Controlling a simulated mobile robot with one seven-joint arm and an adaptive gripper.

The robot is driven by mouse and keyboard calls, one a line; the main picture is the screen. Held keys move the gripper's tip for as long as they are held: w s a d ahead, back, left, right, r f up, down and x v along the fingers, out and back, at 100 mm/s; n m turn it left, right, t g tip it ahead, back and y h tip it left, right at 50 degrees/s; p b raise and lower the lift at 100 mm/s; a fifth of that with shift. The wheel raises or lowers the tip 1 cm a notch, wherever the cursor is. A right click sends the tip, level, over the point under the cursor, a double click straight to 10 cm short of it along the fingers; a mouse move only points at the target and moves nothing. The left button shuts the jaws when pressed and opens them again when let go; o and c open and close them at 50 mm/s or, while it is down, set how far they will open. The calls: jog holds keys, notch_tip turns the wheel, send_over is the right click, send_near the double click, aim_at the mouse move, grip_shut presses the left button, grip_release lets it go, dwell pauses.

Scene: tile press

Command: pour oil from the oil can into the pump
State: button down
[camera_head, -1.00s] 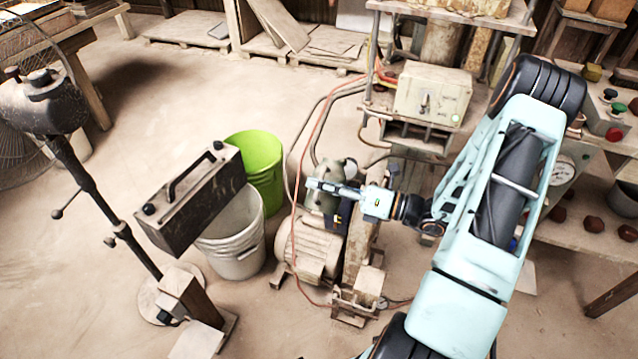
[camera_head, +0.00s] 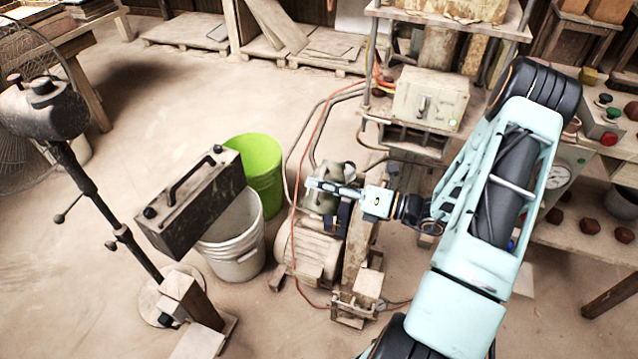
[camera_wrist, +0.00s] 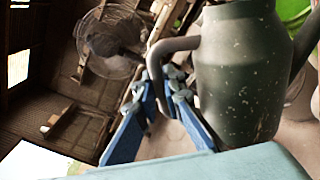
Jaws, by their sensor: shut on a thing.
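The oil can (camera_wrist: 238,75) is dark green, speckled and worn, with a bent grey handle (camera_wrist: 172,46). It fills the right of the wrist view. My gripper (camera_wrist: 168,85) has its blue fingers closed on this handle. In the head view my gripper (camera_head: 322,186) is over the beige pump unit (camera_head: 312,248) on the floor. There the can (camera_head: 322,203) shows only as a small grey-green shape, partly covered by the fingers. Its spout, any pump opening and any oil flow cannot be made out. I cannot tell how far the can is tilted.
A green bucket (camera_head: 262,172) and a white bucket (camera_head: 236,243) stand left of the pump. A dark box with a handle (camera_head: 190,205) is in front of them. An orange cable (camera_head: 297,180) and hoses run close by. The press frame (camera_head: 432,97) stands behind.

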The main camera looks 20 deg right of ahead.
aim_at(322, 170)
jog(key=shift+w+r, duration=0.1)
jog(key=shift+r, duration=0.15)
jog(key=shift+w+d+r+m+p, duration=0.2)
jog(key=shift+r+m+p, duration=0.15)
jog(key=shift+p, duration=0.4)
dwell(0.7)
jog(key=shift+w+d+r+m+p, duration=0.2)
jog(key=shift+w+r+m+p, duration=0.1)
jog(key=shift+r+p, duration=0.3)
dwell(0.7)
jog(key=shift+w+d+r+p, duration=0.25)
jog(key=shift+r+p, duration=0.1)
jog(key=shift+p, duration=0.3)
jog(key=shift+w+m, duration=0.1)
jog(key=shift+m, duration=0.15)
jog(key=shift+r, duration=0.1)
jog(key=shift+w+d+r+m+p, duration=0.3)
jog(key=shift+r+p, duration=0.1)
jog(key=shift+p, duration=0.2)
